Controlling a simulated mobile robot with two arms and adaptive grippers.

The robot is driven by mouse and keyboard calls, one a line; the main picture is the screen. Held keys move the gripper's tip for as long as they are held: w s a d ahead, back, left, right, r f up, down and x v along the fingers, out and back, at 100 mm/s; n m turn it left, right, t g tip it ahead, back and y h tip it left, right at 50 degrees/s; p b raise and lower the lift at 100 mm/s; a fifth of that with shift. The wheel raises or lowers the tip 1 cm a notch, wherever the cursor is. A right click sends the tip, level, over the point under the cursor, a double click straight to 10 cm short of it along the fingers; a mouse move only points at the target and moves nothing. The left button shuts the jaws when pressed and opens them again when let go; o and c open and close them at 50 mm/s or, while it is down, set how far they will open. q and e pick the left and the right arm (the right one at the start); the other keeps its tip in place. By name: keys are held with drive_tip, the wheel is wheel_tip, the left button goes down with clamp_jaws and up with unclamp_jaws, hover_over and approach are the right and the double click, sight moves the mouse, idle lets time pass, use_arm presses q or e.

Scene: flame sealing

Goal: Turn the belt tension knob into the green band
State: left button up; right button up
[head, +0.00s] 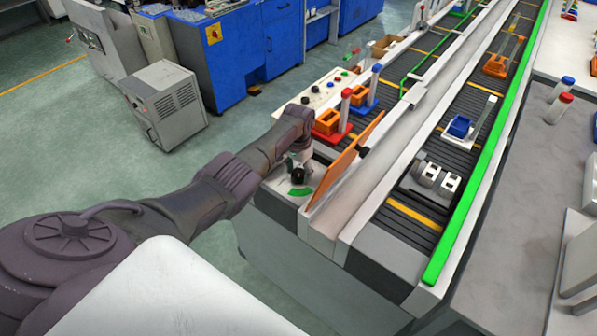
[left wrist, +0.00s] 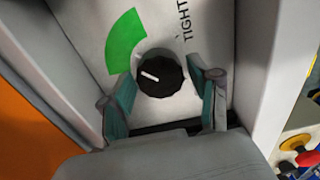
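The belt tension knob (left wrist: 160,73) is round and black with a white pointer line, on a pale panel (left wrist: 90,22). The pointer faces left and slightly up, toward the lower end of the green band (left wrist: 124,42); I cannot tell whether it lies inside. The word "TIGHT" is printed above right of the knob. My left gripper (left wrist: 160,72) has one finger on each side of the knob, apparently with narrow gaps. In the head view my left gripper (head: 299,168) is over the panel, and the green band (head: 300,191) shows below it. My right gripper is not in view.
An orange panel (head: 345,165) stands upright just right of my left gripper. Behind are a red stand (head: 333,133) with an orange part and a blue stand. The conveyor (head: 440,150) with a green edge strip runs to the right. Open floor lies left.

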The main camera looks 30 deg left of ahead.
sight(298, 173)
use_arm(q)
drive_tip(key=shift+o, duration=0.4)
wheel_tip(298, 173, up, 12)
idle(0.4)
drive_tip(key=shift+f, duration=0.1)
idle(0.4)
